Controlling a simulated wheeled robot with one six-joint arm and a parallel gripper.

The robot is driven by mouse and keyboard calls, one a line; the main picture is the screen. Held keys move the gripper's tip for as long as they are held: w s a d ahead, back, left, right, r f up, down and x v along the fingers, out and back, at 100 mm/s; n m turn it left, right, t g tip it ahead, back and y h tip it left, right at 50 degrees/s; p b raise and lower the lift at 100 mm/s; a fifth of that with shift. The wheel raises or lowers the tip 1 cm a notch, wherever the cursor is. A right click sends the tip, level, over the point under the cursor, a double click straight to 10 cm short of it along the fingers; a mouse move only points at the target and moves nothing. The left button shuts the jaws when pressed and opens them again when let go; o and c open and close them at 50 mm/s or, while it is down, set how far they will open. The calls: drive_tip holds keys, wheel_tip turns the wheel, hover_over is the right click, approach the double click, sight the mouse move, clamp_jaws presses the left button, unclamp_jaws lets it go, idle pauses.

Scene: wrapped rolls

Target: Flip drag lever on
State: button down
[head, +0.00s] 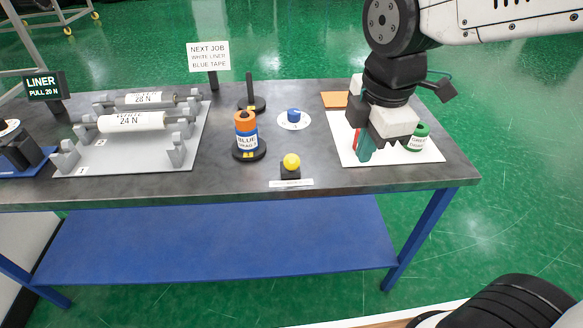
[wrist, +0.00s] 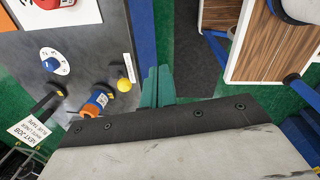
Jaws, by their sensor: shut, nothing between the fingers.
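A yellow ball knob (head: 292,161) sits on a small black block near the table's front edge. A label strip (head: 291,183) lies before it, too small to read. This looks like the drag lever, but I cannot tell its setting. The knob also shows in the wrist view (wrist: 124,85), left of my fingers. In the wrist view my fingertips (wrist: 157,70) are together and hold nothing.
A blue-and-orange roll (head: 246,135) stands on a black post base left of the knob. A blue dial (head: 293,116) is behind it. A green roll (head: 418,136) stands on the white mat (head: 432,156). Wrapped rolls (head: 132,122) lie in a grey rack at left.

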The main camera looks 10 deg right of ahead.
sight(290, 167)
drive_tip(key=w+a+f+n, duration=0.2)
drive_tip(key=a+n, duration=0.3)
drive_tip(key=n, duration=0.2)
drive_tip(key=w+a+f+n, duration=0.2)
drive_tip(key=a+n, duration=0.4)
drive_tip(key=n, duration=0.1)
drive_tip(key=shift+w+a+f, duration=0.15)
drive_tip(key=shift+a+f, duration=0.15)
drive_tip(key=shift+f, duration=0.05)
drive_tip(key=shift+f, duration=0.1)
drive_tip(key=shift+w+d+f, duration=0.1)
drive_tip(key=shift+w+f, duration=0.7)
drive_tip(key=shift+f, duration=0.5)
drive_tip(key=shift+w+d+f, duration=0.1)
drive_tip(key=shift+w+f, duration=0.7)
drive_tip(key=shift+f, duration=0.55)
drive_tip(key=shift+w+f, duration=0.8)
drive_tip(key=shift+f, duration=0.5)
drive_tip(key=shift+w+a+r, duration=0.1)
drive_tip(key=shift+r, duration=0.05)
